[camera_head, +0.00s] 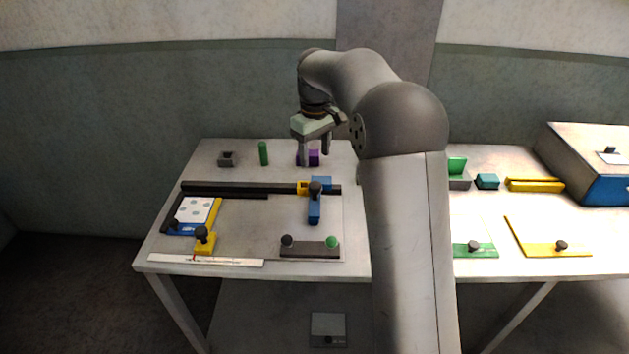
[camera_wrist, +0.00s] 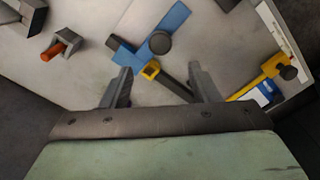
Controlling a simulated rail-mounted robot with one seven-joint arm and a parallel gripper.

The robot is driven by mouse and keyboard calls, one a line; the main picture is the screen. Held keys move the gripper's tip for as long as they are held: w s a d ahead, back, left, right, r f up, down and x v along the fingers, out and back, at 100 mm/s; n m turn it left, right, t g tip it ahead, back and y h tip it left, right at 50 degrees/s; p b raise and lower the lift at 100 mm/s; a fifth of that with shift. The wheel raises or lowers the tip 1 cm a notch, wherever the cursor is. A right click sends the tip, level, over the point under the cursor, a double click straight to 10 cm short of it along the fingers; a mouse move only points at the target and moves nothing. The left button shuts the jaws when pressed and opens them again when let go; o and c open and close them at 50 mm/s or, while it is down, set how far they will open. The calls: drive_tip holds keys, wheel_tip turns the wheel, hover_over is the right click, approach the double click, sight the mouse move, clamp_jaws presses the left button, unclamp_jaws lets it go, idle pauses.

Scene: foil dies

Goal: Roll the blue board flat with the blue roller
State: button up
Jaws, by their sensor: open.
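The blue-edged board (camera_head: 185,229) lies at the left of the table in the head view, with a white, blue-spotted sheet (camera_head: 193,209) on it. Part of its blue also shows at the lower right of the wrist view (camera_wrist: 266,90). A blue T-shaped piece (camera_head: 314,210) with a dark knob stands by the dark rail; it shows in the wrist view too (camera_wrist: 177,19). I cannot pick out a blue roller for sure. My gripper (camera_head: 315,164) is open and empty, above the table's back near a purple block (camera_head: 314,157). Its fingers (camera_wrist: 160,88) show apart in the wrist view.
A dark rail (camera_head: 240,188) with a yellow piece crosses the left side. A green cylinder (camera_head: 263,153) and grey holder (camera_head: 227,159) stand behind. An orange cylinder (camera_wrist: 54,51) rests by a grey holder. A blue-fronted box (camera_head: 606,187) stands far right. My arm hides the middle.

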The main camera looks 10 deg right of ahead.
sight(315, 185)
wheel_tip(315, 185, down, 10)
drive_tip(key=shift+r+p, duration=0.25)
drive_tip(key=shift+p, duration=0.05)
clamp_jaws()
